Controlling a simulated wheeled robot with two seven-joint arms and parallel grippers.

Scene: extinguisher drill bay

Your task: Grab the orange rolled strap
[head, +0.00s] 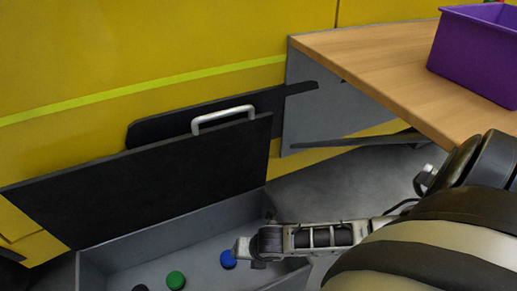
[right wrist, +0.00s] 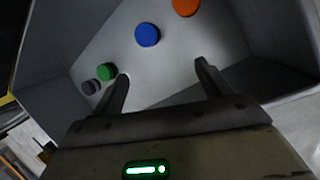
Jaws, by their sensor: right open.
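The orange rolled strap (right wrist: 186,7) shows at the top edge of the right wrist view, partly cut off, lying on the floor of the open grey drawer (right wrist: 55,55). I cannot see it in the head view, where my right arm covers part of the drawer. My right gripper (right wrist: 161,72) is open and empty, with its fingers pointing into the drawer. The orange strap lies beyond the fingertips, above the right finger in the picture, apart from them. In the head view the gripper is over the drawer's right part. My left gripper is not in view.
A blue roll (head: 228,260), a green roll (head: 176,280) and a grey roll (right wrist: 91,87) also lie in the drawer. The drawer's black front panel (head: 150,180) has a light handle (head: 222,115). A wooden table (head: 375,65) with a purple bin (head: 478,55) stands at the upper right.

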